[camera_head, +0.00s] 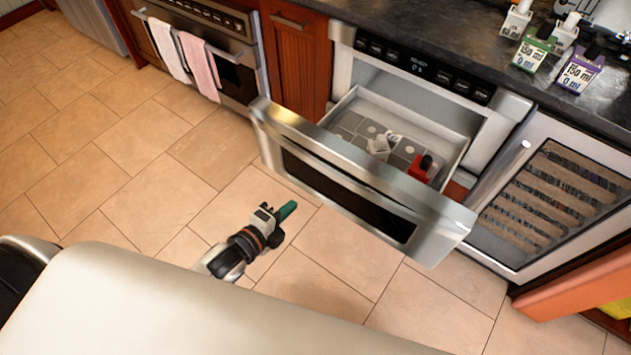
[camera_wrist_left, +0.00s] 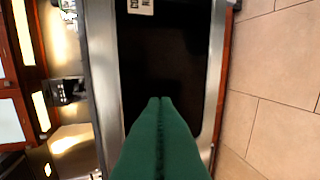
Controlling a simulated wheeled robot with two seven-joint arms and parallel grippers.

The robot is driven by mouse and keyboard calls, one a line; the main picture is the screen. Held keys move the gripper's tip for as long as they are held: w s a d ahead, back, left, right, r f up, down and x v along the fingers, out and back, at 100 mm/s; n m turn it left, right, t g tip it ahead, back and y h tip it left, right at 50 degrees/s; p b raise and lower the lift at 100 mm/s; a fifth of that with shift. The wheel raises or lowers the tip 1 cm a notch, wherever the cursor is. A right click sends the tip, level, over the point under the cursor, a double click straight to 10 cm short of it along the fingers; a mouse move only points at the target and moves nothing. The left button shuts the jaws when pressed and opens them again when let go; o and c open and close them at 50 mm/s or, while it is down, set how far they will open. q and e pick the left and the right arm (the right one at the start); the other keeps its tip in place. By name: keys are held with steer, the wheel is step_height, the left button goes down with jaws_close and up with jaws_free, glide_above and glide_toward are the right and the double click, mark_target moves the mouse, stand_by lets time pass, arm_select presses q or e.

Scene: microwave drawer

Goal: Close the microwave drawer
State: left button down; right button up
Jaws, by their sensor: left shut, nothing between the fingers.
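The microwave drawer (camera_head: 350,184) is pulled out from its housing below a black control panel (camera_head: 425,63). Its steel front has a dark window and faces me. Inside the drawer lie a red item (camera_head: 420,168) and a small white item (camera_head: 382,145). My left gripper (camera_head: 287,210) is shut and empty, with green fingers, in front of the drawer front in the head view. In the left wrist view the fingers (camera_wrist_left: 160,110) point at the dark window (camera_wrist_left: 165,70) of the drawer front. Whether they touch it I cannot tell. My right gripper is not in view.
An oven (camera_head: 215,45) with two towels stands to the left. A glass-door cooler (camera_head: 550,195) is to the right. Small bottles (camera_head: 580,68) stand on the dark counter (camera_head: 430,25). An orange object (camera_head: 570,290) is at the lower right. The tiled floor (camera_head: 130,140) left of the drawer is clear.

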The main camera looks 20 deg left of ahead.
arm_select(q)
steer(key=shift+r+x, duration=0.15)
steer(key=shift+x, duration=1.95)
steer(key=shift+r+x, duration=0.2)
steer(key=shift+x, duration=1.85)
steer(key=shift+r+x, duration=0.15)
steer(key=shift+x, duration=1.95)
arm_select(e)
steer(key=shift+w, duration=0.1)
arm_select(q)
steer(key=shift+w, duration=0.1)
